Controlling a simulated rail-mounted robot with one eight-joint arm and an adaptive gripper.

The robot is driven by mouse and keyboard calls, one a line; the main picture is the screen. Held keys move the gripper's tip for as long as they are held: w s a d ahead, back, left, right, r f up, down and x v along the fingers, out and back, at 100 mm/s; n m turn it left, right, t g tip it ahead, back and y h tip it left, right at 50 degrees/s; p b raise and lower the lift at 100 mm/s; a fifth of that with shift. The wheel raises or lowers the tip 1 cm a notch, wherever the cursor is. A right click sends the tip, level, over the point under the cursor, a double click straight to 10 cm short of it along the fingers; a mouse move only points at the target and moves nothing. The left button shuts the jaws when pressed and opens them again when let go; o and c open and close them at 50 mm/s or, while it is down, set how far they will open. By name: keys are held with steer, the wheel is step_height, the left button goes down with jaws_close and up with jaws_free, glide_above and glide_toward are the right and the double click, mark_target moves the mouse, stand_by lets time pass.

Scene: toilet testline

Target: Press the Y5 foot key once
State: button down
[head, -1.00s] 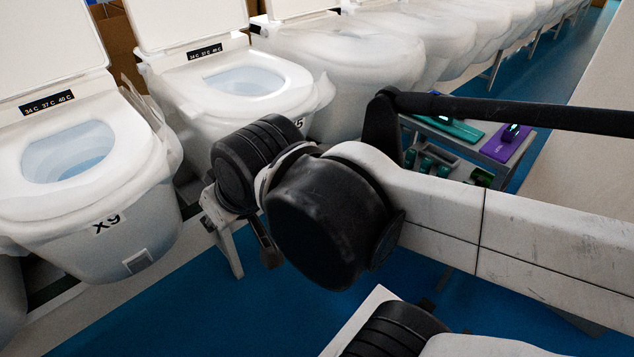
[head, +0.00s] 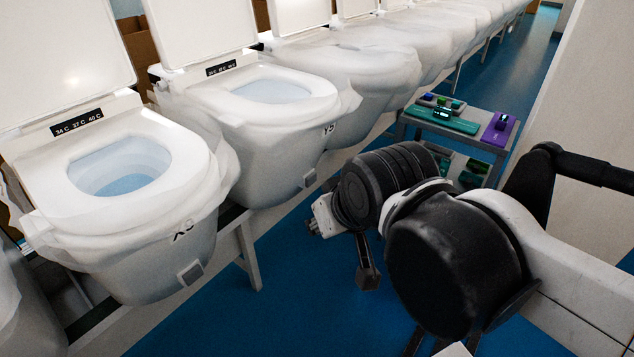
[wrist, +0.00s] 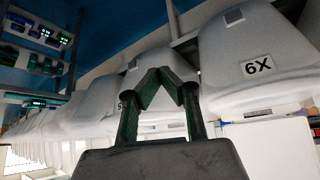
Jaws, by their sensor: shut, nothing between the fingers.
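The Y5 toilet (head: 285,135) is white, wrapped in translucent plastic, with its lid up and label on its front right side. Its foot key (head: 310,178) is a small grey square low on the bowl front. In the wrist view, which is upside down, the Y5 bowl (wrist: 150,100) lies behind my gripper (wrist: 166,75), its label partly hidden by a finger. A small pale patch (wrist: 133,64) on that bowl looks like the key. My gripper's fingers are shut, tips together and empty. The fingers overlap the bowl in the picture; I cannot tell the distance.
More wrapped toilets recede to the back right. A grey cart (head: 465,138) with green and purple devices stands beyond my arm. Blue floor (head: 275,275) is open in front of the toilets.

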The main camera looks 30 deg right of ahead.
mark_target(311, 179)
steer(key=w+d+f+n+g+y+b, duration=0.1)
steer(key=w+d+f+n+y+b, duration=0.15)
steer(key=w, duration=0.65)
steer(key=w+d+f+n+g+y+b, duration=0.1)
steer(key=w+d+f+y+b, duration=0.2)
steer(key=w, duration=0.6)
steer(key=w+d+f+n+g+y+b, duration=0.1)
steer(key=w+d+f+b, duration=0.25)
steer(key=w, duration=0.55)
steer(key=w+d+f+n+y+b, duration=0.2)
steer(key=w+d+f, duration=0.2)
steer(key=d+f, duration=0.4)
steer(key=w+d+f+n+t+y+b, duration=0.1)
steer(key=w+d+f+n+y+b, duration=0.1)
steer(key=d+f, duration=0.6)
step_height(311, 179, down, 6)
steer(key=w+n, duration=0.1)
steer(key=w, duration=0.1)
steer(key=shift+w+d+f+n+y, duration=0.2)
steer(key=shift+w+n+y, duration=0.1)
steer(key=shift+n+y, duration=0.05)
steer(key=shift+w, duration=0.1)
steer(key=w+a, duration=0.4)
steer(key=w, duration=0.3)
steer(key=shift+w, duration=0.35)
steer(key=shift+w+a, duration=0.1)
